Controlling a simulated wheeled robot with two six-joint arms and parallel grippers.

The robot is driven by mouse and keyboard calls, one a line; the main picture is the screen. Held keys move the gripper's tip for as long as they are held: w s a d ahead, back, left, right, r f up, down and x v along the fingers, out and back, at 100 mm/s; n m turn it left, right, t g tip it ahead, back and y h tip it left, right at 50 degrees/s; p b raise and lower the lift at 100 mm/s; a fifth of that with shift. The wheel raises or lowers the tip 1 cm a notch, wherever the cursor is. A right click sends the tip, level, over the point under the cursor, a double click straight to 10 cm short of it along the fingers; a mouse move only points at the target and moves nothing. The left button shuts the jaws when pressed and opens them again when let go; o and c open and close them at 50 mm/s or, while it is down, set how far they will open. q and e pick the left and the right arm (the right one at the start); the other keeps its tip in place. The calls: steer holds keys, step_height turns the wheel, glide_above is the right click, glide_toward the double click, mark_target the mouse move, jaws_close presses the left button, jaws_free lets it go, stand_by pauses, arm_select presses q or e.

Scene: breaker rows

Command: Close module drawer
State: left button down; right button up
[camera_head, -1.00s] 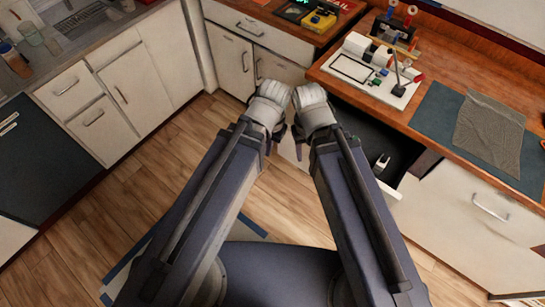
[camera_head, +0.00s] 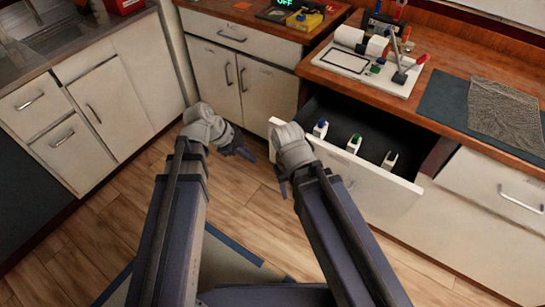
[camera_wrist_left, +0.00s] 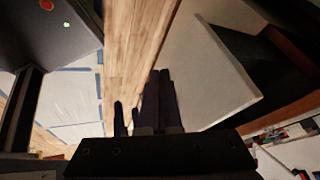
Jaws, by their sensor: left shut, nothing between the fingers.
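The module drawer (camera_head: 370,190) stands pulled out from under the wooden counter, its white front facing me. Inside are three small modules: one with a blue top (camera_head: 320,129), one with a green top (camera_head: 354,144) and a whitish one (camera_head: 389,160). My left gripper (camera_head: 246,153) is shut and empty, to the left of the drawer front and apart from it. In the left wrist view its dark fingers (camera_wrist_left: 158,100) lie beside the drawer's pale front panel (camera_wrist_left: 205,70). My right gripper (camera_head: 283,188) hangs before the drawer's left end and hides part of it; its jaws are unclear.
The wooden counter (camera_head: 440,110) above holds a white board with a paper roll (camera_head: 350,37) and a dark mat (camera_head: 450,105). A closed cabinet (camera_head: 225,80) stands left of the drawer. The wood floor (camera_head: 120,225) before it is clear.

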arm_select(q)
steer(key=w+m, duration=0.1)
steer(key=w+a+m+h, duration=0.1)
steer(key=m, duration=0.1)
steer(key=shift+r+t, duration=0.4)
steer(key=b, duration=0.9)
glide_toward(273, 152)
steer(key=s+d+f, duration=0.4)
steer(key=f, duration=0.1)
steer(key=shift+w+d+r+p, duration=0.2)
steer(key=shift+w+d, duration=0.2)
steer(key=shift+w, duration=0.3)
steer(key=shift+w+d+r+p, duration=0.15)
steer(key=shift+w+d+r, duration=0.2)
steer(key=shift+w, duration=0.35)
steer(key=shift+d+f, duration=0.1)
steer(key=w+d, duration=0.4)
steer(key=w, duration=0.3)
steer(key=w+d, duration=0.5)
steer(key=w, duration=0.2)
steer(key=w+d, duration=0.5)
steer(key=w, duration=0.2)
steer(key=shift+w+d, duration=0.25)
steer(key=shift+w, duration=0.05)
steer(key=shift+w+d, duration=0.1)
steer(key=shift+w, duration=0.05)
steer(key=shift+w+d, duration=0.1)
steer(key=shift+w, duration=0.05)
